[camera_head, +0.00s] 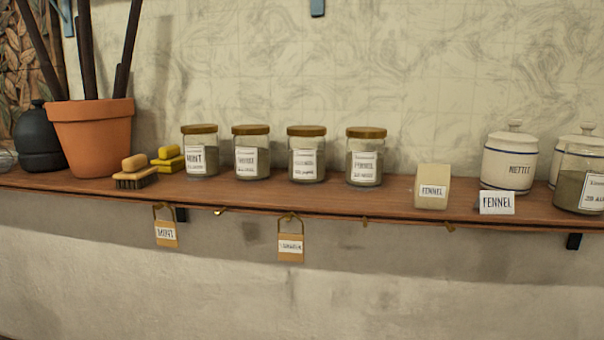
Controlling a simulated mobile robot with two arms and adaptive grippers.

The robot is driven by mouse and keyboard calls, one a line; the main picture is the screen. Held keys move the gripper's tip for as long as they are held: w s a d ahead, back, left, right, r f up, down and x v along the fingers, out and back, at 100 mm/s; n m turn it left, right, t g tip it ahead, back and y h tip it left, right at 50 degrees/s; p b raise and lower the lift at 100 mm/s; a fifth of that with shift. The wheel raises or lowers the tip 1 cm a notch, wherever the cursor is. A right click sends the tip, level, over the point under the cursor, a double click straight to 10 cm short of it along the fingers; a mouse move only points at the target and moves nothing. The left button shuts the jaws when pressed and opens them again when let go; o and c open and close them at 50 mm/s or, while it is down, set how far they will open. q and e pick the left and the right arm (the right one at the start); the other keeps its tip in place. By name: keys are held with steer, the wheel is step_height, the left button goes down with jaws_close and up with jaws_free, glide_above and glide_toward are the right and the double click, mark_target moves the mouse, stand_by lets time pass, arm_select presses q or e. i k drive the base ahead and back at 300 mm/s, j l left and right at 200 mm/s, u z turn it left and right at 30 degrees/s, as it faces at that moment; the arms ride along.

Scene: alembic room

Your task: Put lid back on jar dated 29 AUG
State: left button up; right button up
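A glass jar (570,185) stands at the right end of the shelf, cut slightly by the picture edge. It holds grey-green powder, and I see no wooden lid on its top. Its white label (592,193) has a small date that looks like "29 AUG", though the first digits are not sharp. Several other glass jars stand in a row with wooden lids on: a mint jar (200,151), two middle jars (251,153) (306,155) and a fennel jar (365,157). Their small date lines are too blurred to read surely. No loose lid shows. Neither gripper is in view.
The wooden shelf (300,196) also bears a terracotta pot (92,138), brushes (136,172), a fennel packet (432,187), a fennel card (497,203) and a lidded nettle crock (509,160). Another white crock (580,140) stands behind the open jar. Tags (165,234) hang below.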

mark_target(579, 190)
steer(key=l+z, duration=0.1)
steer(key=z, duration=1.4)
